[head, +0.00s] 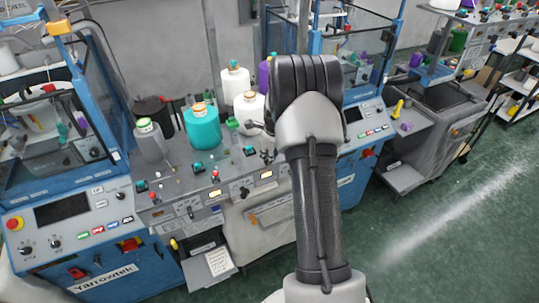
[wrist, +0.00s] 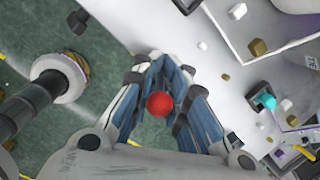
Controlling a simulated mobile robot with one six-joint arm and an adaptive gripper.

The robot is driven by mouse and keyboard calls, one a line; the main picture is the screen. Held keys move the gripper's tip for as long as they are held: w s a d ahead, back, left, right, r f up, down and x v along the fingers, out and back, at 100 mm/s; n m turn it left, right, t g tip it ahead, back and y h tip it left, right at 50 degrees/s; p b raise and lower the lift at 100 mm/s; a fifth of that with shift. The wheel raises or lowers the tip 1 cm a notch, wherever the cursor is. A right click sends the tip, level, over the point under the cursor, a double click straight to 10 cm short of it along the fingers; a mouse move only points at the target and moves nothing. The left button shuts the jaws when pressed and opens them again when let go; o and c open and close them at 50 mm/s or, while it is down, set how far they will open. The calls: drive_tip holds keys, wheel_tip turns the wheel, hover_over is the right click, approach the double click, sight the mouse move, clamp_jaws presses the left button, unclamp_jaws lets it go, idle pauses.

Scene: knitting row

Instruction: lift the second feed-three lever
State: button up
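In the head view, my arm covers the gripper. There, short levers with small knobs stand along the grey console, among them a red-knobbed one (head: 215,174) and a teal-topped one (head: 197,168). Labels are too small to read, so I cannot tell which is the second feed-three lever.
A teal yarn cone (head: 202,128), a grey cone (head: 149,142) and white cones (head: 235,84) stand behind the levers. A blue-framed machine (head: 45,150) is at the left. Green floor (head: 430,215) is open at the right. Other knobs, including a tan one (wrist: 258,47), surround the fingers.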

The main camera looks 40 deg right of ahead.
drive_tip(key=shift+o, duration=1.2)
drive_tip(key=shift+r, duration=0.1)
drive_tip(key=shift+w, duration=0.1)
drive_tip(key=v, duration=1.2)
